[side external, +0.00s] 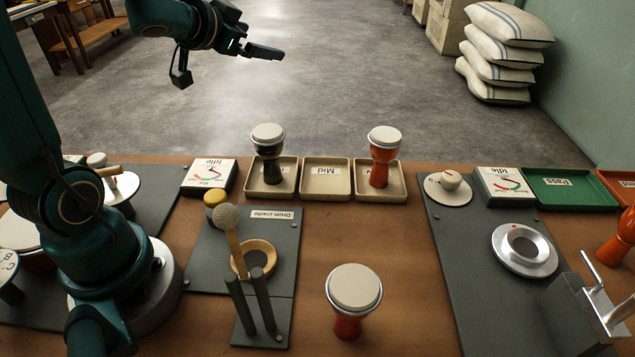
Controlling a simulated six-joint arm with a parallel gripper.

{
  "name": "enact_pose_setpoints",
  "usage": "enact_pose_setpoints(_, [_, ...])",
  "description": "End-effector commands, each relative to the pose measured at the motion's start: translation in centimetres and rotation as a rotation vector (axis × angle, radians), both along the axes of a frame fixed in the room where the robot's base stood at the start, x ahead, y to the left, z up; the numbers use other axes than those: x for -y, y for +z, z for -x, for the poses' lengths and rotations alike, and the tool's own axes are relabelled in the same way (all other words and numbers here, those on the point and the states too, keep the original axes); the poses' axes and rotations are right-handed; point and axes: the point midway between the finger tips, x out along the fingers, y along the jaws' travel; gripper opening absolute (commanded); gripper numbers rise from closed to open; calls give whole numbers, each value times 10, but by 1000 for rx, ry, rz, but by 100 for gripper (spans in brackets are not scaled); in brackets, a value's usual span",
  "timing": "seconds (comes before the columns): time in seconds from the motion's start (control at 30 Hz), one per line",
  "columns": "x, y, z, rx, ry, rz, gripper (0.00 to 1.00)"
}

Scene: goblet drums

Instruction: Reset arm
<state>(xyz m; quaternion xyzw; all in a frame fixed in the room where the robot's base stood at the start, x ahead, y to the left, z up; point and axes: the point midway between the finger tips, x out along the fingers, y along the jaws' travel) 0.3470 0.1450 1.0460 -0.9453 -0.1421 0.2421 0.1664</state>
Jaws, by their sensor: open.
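My gripper (224,66) is at the top of the side external view, raised beyond the far edge of the table. Its fingers are spread apart, and nothing shows between them. It touches none of the drums. My arm rises at the left of the view. A black goblet drum (268,150) stands upright in the left one of three beige trays. An orange goblet drum (382,155) stands upright in the right one. A red goblet drum (353,300) with a pale head stands upright on the bare wood at the front.
The middle beige tray (325,178), marked Mid, is empty. The drum cradle board (283,226) holds a wooden ring and a mallet (229,228). A grey board (452,260) with a metal ring seat is at right, near the green Pass tray (570,188). Stacked sacks (500,52) stand behind.

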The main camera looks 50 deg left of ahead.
Motion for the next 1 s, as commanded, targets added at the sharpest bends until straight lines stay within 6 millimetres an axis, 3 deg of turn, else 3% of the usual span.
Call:
enact_pose_setpoints(0.07, [20, 8, 20, -16, 68, 19, 100])
enact_pose_setpoints(0.17, [46, 1, 52, -91, 133, 86, 100])
enact_pose_setpoints(0.4, [134, -41, 140, -389, 63, 316, 100])
enact_pose_setpoints(0.53, [170, -54, 173, -510, -26, 400, 100])
enact_pose_setpoints(1.0, [175, -56, 178, -527, -42, 412, 100])
